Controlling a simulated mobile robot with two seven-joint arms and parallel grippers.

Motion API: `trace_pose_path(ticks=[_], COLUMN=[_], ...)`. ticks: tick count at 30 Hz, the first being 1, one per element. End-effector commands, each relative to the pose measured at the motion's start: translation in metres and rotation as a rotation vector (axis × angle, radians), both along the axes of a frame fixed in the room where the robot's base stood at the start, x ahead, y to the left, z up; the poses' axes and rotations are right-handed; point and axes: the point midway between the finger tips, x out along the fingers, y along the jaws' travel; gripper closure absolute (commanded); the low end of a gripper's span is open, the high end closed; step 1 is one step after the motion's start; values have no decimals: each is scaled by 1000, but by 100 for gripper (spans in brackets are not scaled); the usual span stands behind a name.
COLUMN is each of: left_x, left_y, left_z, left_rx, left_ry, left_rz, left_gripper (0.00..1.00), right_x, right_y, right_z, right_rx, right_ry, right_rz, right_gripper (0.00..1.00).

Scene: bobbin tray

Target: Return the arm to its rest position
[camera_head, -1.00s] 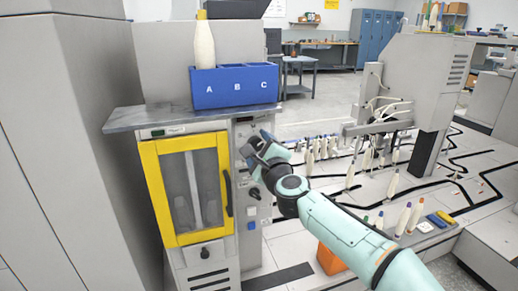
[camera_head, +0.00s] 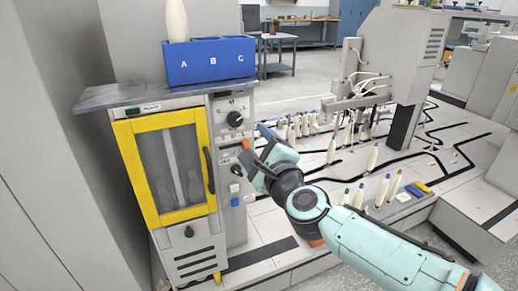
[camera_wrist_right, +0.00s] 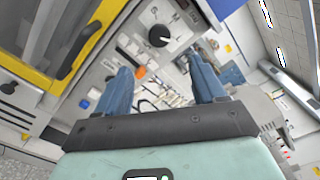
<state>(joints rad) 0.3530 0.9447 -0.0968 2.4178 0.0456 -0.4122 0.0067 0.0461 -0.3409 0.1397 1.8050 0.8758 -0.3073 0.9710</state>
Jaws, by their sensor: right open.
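My right arm (camera_head: 370,235) reaches in from the lower right of the head view. Its gripper (camera_head: 256,150) is in front of the control panel beside the yellow-framed cabinet door. In the right wrist view the gripper (camera_wrist_right: 162,88) has its two blue fingers spread apart with nothing between them. The panel with a black knob (camera_wrist_right: 158,36) lies beyond the fingers, apart from them. My left gripper is in neither view.
The blue tray (camera_head: 212,75) marked A, B, C stands on the grey shelf (camera_head: 100,97), with a cream bobbin (camera_head: 177,22) in A. The yellow-framed door (camera_head: 165,120) is shut. Several bobbins stand on the machine bed to the right, near a machine head (camera_head: 395,60).

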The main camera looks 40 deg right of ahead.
Motion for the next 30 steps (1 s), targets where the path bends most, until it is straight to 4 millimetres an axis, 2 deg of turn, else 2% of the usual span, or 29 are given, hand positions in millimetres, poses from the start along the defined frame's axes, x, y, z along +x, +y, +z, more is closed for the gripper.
trace_pose_path(ticks=[6, 22, 26, 29, 30], left_x=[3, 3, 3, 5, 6], left_y=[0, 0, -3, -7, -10], left_z=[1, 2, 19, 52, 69], left_rx=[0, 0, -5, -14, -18], left_ry=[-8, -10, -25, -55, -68], left_rz=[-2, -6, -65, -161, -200], left_gripper=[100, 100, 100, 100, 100], right_x=[-11, -10, 3, 17, 21], right_y=[2, 2, 1, 1, 4], right_z=[-1, -3, -28, -67, -88], right_rx=[1, -9, -142, -375, -482], right_ry=[0, 9, 105, 264, 343], right_rz=[-1, -1, 0, 27, 56], right_gripper=[30, 30, 30, 30, 30])
